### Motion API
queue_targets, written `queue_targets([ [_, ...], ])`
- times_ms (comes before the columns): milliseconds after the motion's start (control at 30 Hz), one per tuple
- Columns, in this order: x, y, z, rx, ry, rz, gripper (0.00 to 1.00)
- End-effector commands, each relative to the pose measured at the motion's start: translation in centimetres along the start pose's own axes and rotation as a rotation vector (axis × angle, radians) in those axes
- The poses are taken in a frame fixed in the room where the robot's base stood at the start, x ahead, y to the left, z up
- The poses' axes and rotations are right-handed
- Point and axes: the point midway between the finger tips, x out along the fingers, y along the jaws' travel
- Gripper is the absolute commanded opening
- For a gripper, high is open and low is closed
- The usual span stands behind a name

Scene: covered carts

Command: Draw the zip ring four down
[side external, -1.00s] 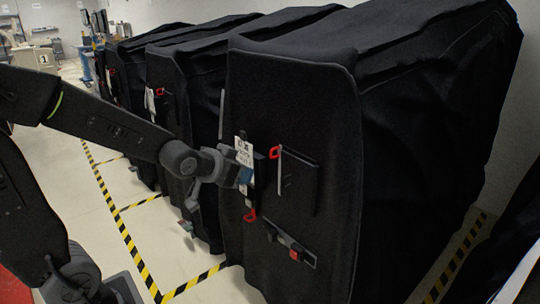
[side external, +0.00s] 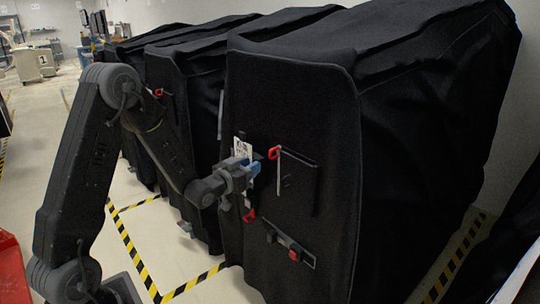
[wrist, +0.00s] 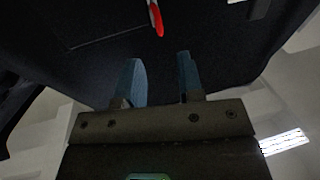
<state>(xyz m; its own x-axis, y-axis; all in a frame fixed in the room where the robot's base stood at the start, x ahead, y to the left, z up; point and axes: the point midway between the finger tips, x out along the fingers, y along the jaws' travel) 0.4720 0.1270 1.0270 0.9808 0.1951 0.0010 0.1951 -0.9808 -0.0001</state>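The nearest cart wears a black cover (side external: 330,230) with red rings on its front face. One red ring (side external: 274,152) is at the top of a thin grey strip, a second red ring (side external: 249,216) hangs lower left, and a red piece (side external: 293,255) sits on a grey strap below. I cannot read which is number four. My gripper (side external: 252,168) is in front of the cover, left of the upper ring. In the wrist view its blue fingers (wrist: 163,78) are apart with nothing between them. A red ring (wrist: 157,20) shows beyond the fingertips, apart from them.
A white label (side external: 241,148) is on the cover behind my gripper, partly hidden. More covered carts (side external: 180,70) stand in a row behind. Yellow-black tape (side external: 130,245) marks the pale floor, clear at left.

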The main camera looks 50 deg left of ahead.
Motion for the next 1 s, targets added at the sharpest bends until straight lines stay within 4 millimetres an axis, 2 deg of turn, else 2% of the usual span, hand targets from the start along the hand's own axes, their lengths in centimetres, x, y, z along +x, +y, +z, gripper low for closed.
queue_targets([
  [200, 4.7, 0.1, 0.1, 0.000, 0.000, 0.001, 0.34],
  [433, 8.2, 0.1, 0.1, 0.001, -0.002, 0.000, 0.34],
  [600, 9.4, 0.0, 0.1, 0.000, -0.003, -0.001, 0.34],
  [900, 9.6, 0.0, 0.0, 0.000, -0.003, -0.001, 0.34],
  [1000, 9.6, 0.0, 0.0, 0.000, -0.003, -0.001, 0.27],
])
